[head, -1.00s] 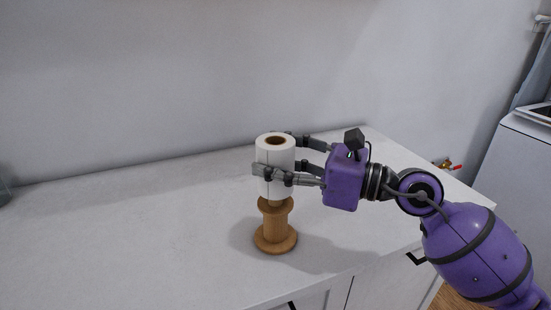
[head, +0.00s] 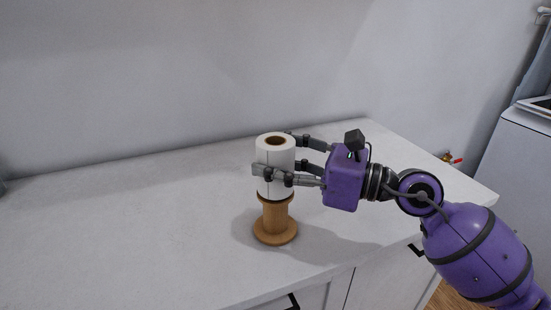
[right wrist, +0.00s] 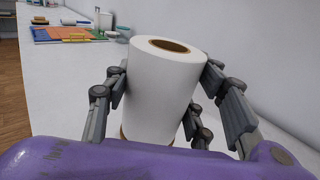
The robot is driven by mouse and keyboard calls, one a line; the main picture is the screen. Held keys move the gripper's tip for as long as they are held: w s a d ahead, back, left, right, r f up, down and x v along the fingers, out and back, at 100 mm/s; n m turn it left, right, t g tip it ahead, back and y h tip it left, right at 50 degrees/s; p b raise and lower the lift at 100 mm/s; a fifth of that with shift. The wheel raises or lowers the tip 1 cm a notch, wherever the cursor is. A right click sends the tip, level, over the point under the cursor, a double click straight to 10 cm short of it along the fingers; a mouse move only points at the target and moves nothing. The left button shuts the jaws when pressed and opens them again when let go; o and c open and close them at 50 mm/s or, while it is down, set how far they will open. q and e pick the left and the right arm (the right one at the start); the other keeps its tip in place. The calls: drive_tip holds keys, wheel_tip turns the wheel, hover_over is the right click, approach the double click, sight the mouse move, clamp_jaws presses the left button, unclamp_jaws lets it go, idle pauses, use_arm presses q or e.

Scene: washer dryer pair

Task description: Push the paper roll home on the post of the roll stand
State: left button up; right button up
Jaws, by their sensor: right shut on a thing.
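The white paper roll (head: 275,158) is upright over the wooden roll stand (head: 275,228), with its brown core open at the top. My right gripper (head: 272,154) is shut around the roll from the right, with fingers on its near and far sides. The roll's lower end meets the stand's upper collar, with no clear gap in the head view. The post inside the roll is hidden. In the right wrist view the roll (right wrist: 163,88) stands between the fingers, and a bit of brown shows below it. My left gripper is not in view.
The stand is on a pale counter (head: 130,220) with a wall close behind. The counter is clear to the left of the stand. A white appliance (head: 515,165) stands at the far right. The right wrist view shows several coloured items (right wrist: 65,34) farther along the counter.

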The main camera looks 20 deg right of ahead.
drive_tip(key=shift+f, duration=0.25)
drive_tip(key=o, duration=1.3)
drive_tip(key=v, duration=1.2)
